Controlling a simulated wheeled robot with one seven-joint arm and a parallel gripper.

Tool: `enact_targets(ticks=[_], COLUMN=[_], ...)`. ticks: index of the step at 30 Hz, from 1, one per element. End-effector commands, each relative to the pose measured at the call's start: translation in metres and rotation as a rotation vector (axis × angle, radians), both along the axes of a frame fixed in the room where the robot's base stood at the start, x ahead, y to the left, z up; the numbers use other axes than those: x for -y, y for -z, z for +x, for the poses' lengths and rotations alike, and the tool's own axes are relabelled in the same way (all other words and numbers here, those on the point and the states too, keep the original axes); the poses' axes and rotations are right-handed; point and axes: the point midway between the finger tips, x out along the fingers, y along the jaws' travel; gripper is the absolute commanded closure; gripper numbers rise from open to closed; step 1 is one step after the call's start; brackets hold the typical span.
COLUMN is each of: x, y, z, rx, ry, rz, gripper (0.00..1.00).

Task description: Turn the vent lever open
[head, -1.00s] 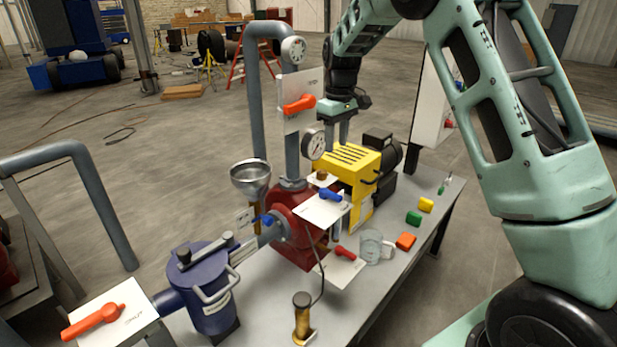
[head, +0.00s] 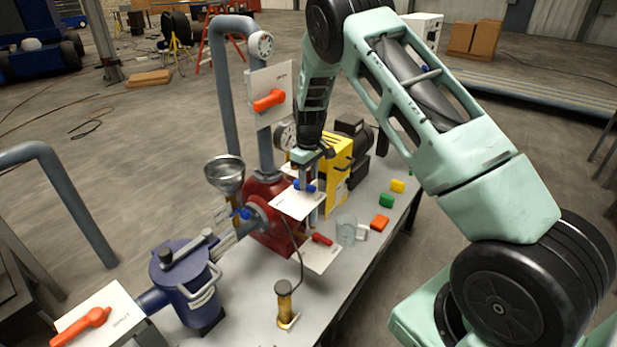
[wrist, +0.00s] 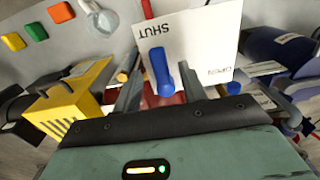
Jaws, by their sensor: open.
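A blue lever (head: 304,187) sits on a white plate (head: 297,207) above the red pump body. In the wrist view the blue lever (wrist: 160,72) points towards the SHUT label on the plate (wrist: 205,40), with an OPEN label to the right. My gripper (wrist: 159,74) is open, with one finger on each side of the lever and a visible gap to both. In the head view my gripper (head: 307,175) is directly over the plate and partly hides the lever. I cannot read a vent label on any plate.
Other levers are near: orange on an upright plate (head: 283,82), orange at left (head: 82,325), red on a lower plate (head: 320,240). A yellow guard (head: 336,172) stands behind my gripper. A glass jug (head: 346,230) and coloured blocks lie to the right.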

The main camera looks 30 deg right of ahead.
Motion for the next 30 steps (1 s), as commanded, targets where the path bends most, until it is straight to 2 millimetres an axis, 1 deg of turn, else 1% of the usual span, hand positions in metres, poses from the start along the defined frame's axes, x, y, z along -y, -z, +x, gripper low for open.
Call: enact_targets(ticks=[3, 6, 15, 16, 17, 18, 20, 21, 30], x=[0.0, 0.0, 0.0, 0.0, 0.0, 0.0, 0.0, 0.0, -0.001], y=[0.012, 0.018, 0.021, 0.021, 0.021, 0.021, 0.021, 0.021, 0.021], z=[0.0, 0.0, 0.0, 0.0, 0.0, 0.0, 0.0, 0.0, 0.0], rx=[-0.001, 0.0, 0.001, 0.001, 0.001, 0.001, 0.001, 0.001, 0.001], ry=[-0.001, -0.001, -0.001, -0.001, -0.001, -0.001, -0.001, -0.001, 0.023], rz=[0.0, 0.0, -0.001, 0.0, 0.0, 0.0, 0.0, 0.0, -0.001], gripper=[0.58, 0.58, 0.58, 0.61, 0.69, 0.8, 0.97, 1.0, 1.0])
